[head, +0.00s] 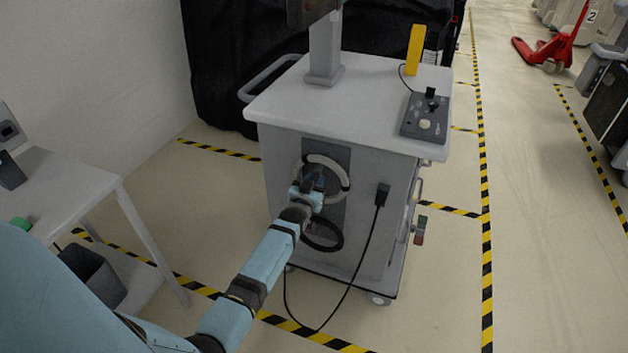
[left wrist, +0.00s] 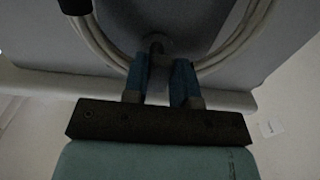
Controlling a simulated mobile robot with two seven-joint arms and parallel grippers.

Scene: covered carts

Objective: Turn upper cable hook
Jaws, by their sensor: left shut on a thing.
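The cart (head: 385,185) stands ahead of me with a dark panel on its front. A light cable coil (head: 333,164) hangs on that panel, and it also shows in the left wrist view (left wrist: 232,45). The upper cable hook (left wrist: 157,44) is a dark part inside the coil in the left wrist view. My left gripper (left wrist: 161,68) is shut on the hook, its two blue fingers on either side of it. In the head view my left gripper (head: 313,184) covers the hook. A black cable loop (head: 325,247) hangs lower on the panel. My right gripper is not in view.
A black cable (head: 352,275) runs from a plug (head: 383,194) on the cart's front down to the floor. A grey table (head: 65,185) stands at the left. A control box (head: 425,117) sits on the cart top.

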